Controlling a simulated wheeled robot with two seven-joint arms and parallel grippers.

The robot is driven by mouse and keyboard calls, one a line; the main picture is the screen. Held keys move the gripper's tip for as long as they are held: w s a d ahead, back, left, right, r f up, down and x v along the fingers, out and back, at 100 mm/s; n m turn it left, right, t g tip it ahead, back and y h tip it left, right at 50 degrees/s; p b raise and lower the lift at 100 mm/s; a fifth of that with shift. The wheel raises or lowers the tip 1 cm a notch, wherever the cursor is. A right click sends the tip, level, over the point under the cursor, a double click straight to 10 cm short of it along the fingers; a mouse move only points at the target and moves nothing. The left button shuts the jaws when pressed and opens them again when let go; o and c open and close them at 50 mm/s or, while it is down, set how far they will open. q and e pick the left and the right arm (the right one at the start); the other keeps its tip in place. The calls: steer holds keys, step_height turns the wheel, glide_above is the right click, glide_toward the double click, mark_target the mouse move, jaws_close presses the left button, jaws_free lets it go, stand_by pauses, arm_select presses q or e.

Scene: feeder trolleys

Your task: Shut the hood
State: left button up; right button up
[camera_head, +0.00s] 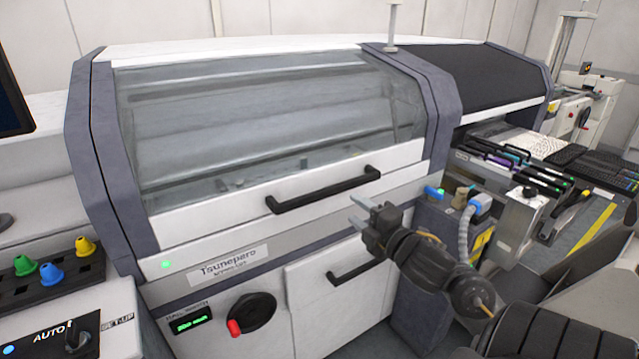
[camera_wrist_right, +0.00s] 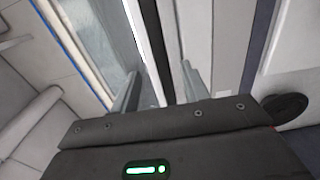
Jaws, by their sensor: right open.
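The hood (camera_head: 270,115) is a clear window in a white frame on the front of the machine. It looks down, with its lower white rim against the panel below. A black bar handle (camera_head: 325,190) runs along that rim. In the right wrist view the two fingers (camera_wrist_right: 162,88) are spread in front of the white rim and a dark strip. The left gripper is not in view.
A lower door handle (camera_head: 355,270) sits under my right gripper. A red and black rotary switch (camera_head: 250,314) is on the lower front. A feeder trolley (camera_head: 520,215) with a hose stands to the right. Coloured knobs (camera_head: 50,272) are on a panel at left.

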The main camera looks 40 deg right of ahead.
mark_target(334, 192)
steer(key=w, duration=0.3)
steer(key=w+d, duration=0.1)
steer(key=w, duration=0.6)
steer(key=shift+w+d+p, duration=0.25)
steer(key=shift+d+p, duration=0.05)
steer(key=shift+p, duration=0.05)
steer(key=shift+c, duration=0.2)
jaws_close()
